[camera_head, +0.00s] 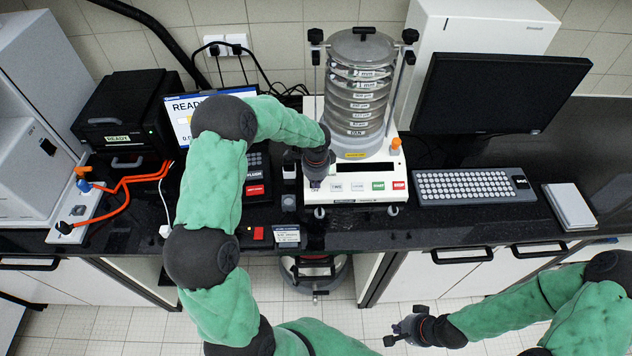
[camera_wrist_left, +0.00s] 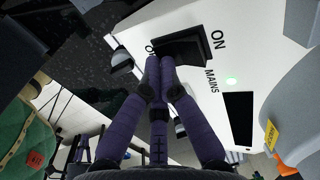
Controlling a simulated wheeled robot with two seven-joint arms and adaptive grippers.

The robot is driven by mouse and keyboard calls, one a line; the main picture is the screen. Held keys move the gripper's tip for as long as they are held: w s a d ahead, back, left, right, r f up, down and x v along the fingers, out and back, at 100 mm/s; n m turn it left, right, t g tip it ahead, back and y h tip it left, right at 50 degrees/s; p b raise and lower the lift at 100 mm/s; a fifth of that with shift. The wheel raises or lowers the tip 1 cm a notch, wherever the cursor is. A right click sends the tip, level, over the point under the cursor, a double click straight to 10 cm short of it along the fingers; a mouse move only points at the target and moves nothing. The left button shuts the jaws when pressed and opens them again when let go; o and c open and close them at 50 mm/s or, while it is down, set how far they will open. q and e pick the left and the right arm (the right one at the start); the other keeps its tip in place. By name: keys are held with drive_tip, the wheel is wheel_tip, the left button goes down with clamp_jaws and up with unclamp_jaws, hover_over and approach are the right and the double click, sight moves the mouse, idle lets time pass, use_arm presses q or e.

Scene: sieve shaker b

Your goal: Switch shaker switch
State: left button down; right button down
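The sieve shaker (camera_head: 352,172) stands on the counter with a stack of round sieves on its white base. In the left wrist view, its black mains switch (camera_wrist_left: 190,44) sits on a white panel, between an ON label and a partly hidden label; a pale green light shows below MAINS. My left gripper (camera_wrist_left: 160,62) is shut with nothing between its fingers, its tips at the switch's near edge; contact cannot be told. In the head view the left gripper (camera_head: 316,180) is at the base's front left, hiding the switch. My right gripper (camera_head: 405,328) is open and empty, low before the cabinets.
A keyboard (camera_head: 472,187) and monitor (camera_head: 497,94) stand right of the shaker. A black printer (camera_head: 122,112) and a screen (camera_head: 187,112) are to the left. Orange cables (camera_head: 128,190) lie on the left counter. The floor before the cabinets is mostly clear.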

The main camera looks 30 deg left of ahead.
use_arm(q)
drive_tip(key=shift+r+p, duration=0.55)
drive_tip(key=shift+r, duration=0.25)
use_arm(e)
drive_tip(key=shift+r, duration=0.55)
